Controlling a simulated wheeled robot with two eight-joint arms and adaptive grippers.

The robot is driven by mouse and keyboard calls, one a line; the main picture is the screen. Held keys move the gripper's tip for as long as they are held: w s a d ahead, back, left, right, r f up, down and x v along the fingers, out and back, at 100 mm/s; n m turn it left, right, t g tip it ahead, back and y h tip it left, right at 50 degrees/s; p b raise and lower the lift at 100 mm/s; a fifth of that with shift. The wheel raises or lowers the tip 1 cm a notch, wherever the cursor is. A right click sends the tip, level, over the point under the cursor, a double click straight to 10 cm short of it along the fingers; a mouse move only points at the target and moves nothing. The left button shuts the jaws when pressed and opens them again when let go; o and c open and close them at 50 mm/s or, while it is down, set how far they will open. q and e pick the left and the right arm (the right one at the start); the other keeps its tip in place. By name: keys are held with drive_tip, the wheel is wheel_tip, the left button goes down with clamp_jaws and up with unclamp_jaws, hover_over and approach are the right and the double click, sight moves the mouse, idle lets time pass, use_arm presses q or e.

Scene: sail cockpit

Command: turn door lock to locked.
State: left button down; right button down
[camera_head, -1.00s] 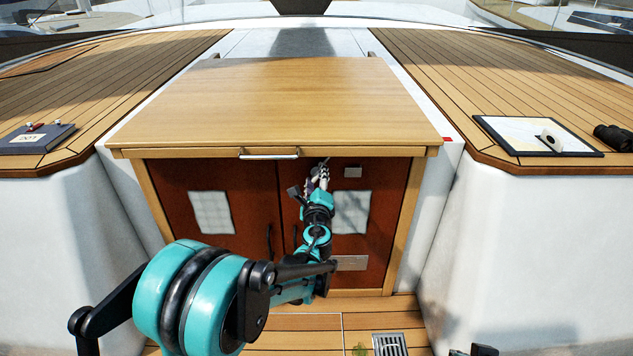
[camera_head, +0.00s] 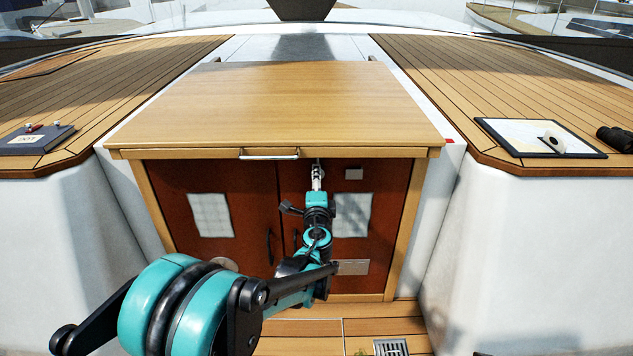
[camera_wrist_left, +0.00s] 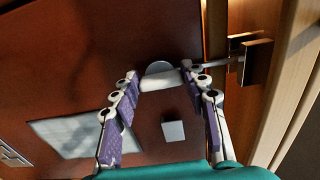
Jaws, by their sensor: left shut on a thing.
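The wooden cabinet has two red-brown doors. The pale rounded door lock knob (camera_wrist_left: 160,72) shows in the left wrist view near the upper door edge. My left gripper (camera_wrist_left: 164,80) has its two purple-padded fingers on either side of this knob and is shut on it. A thin metal bar (camera_wrist_left: 222,63) runs from beside the right finger toward a square metal bracket (camera_wrist_left: 250,60) at the door frame. In the head view my left gripper (camera_head: 317,172) is at the top of the right door (camera_head: 385,215), and hides the knob. My right gripper is not in view.
The overhanging wooden top (camera_head: 270,105) with a metal handle (camera_head: 269,155) is just above my gripper. Dark door handles (camera_head: 269,245) are lower down. A book (camera_head: 35,140) lies on the left deck; a clipboard (camera_head: 530,137) and binoculars (camera_head: 615,138) lie on the right.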

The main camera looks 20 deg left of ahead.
idle(0.4)
use_arm(q)
drive_tip(key=c, duration=0.8)
unclamp_jaws()
drive_tip(key=v, duration=1.2)
drive_tip(key=s+a+f+n+g+b, duration=0.6)
drive_tip(key=s+f+n, duration=0.3)
drive_tip(key=s, duration=0.3)
drive_tip(key=s+d+f+n+g+h, duration=0.1)
drive_tip(key=s+d+f+n, duration=0.1)
drive_tip(key=s+f, duration=0.1)
drive_tip(key=s+d+f+n+g+h+b, duration=0.1)
drive_tip(key=s+d+f+n+h, duration=0.1)
drive_tip(key=s, duration=0.4)
drive_tip(key=s+d+f+n+g+h, duration=0.1)
drive_tip(key=s+d+f+g+h, duration=0.1)
drive_tip(key=s+f, duration=0.2)
drive_tip(key=shift+s+f+n+b, duration=0.2)
drive_tip(key=shift+f+n+b, duration=0.2)
drive_tip(key=shift+f, duration=0.15)
